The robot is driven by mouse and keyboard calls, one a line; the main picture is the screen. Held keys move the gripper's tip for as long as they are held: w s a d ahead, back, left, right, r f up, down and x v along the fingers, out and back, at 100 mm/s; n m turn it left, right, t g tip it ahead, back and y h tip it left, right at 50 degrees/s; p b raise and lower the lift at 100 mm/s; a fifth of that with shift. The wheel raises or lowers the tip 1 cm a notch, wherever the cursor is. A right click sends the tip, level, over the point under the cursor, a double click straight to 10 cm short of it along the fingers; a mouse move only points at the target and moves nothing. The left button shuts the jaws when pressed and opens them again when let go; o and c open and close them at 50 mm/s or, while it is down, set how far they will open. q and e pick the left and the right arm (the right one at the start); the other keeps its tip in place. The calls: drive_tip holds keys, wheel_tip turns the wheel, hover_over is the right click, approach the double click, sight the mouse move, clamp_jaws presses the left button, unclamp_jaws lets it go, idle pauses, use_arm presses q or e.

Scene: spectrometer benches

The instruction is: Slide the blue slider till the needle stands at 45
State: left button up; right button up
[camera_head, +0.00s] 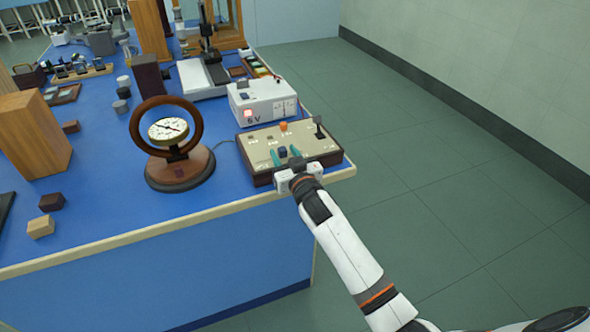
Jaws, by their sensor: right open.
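The blue slider (282,151) is a small dark blue knob on the beige top of a control box (258,148) at the bench's right edge. My right gripper (286,156) is over the box's front part, its two teal fingers open, one on each side of the blue slider. I cannot tell whether they touch it. The round dial (168,130) with its needle stands in a brown ring on a wooden base to the left. The needle lies slanted; its reading is too small to tell. My left gripper is not in view.
An orange knob (283,126) and a black lever (319,128) are also on the box. A white 6 V supply (262,101) stands behind it. Wooden blocks (34,135) and small parts fill the left. Bare blue bench top (120,205) lies in front of the dial.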

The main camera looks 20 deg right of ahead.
drive_tip(key=s, duration=0.9)
drive_tip(key=shift+s+d, duration=0.15)
drive_tip(key=shift+s, duration=0.05)
drive_tip(key=s+f+g+p, duration=0.1)
drive_tip(key=s+f+g, duration=0.25)
drive_tip(key=f, duration=0.75)
drive_tip(key=s+f+n+g+p, duration=0.15)
drive_tip(key=s+f, duration=0.35)
drive_tip(key=f, duration=0.6)
drive_tip(key=s+f+m+g+p, duration=0.1)
drive_tip(key=s+f+g, duration=0.25)
drive_tip(key=f, duration=0.75)
drive_tip(key=s+f+g, duration=0.2)
drive_tip(key=s+f, duration=0.3)
drive_tip(key=s, duration=0.7)
drive_tip(key=s+d+f+n+g+p, duration=0.1)
drive_tip(key=s+f+g, duration=0.2)
drive_tip(key=s, duration=0.9)
drive_tip(key=s+d+f+g+p, duration=0.1)
drive_tip(key=s+f+g, duration=0.2)
drive_tip(key=s+f, duration=0.6)
drive_tip(key=s, duration=0.4)
drive_tip(key=shift+d+f+h, duration=0.15)
drive_tip(key=shift+d+h, duration=0.05)
drive_tip(key=shift+h, duration=0.1)
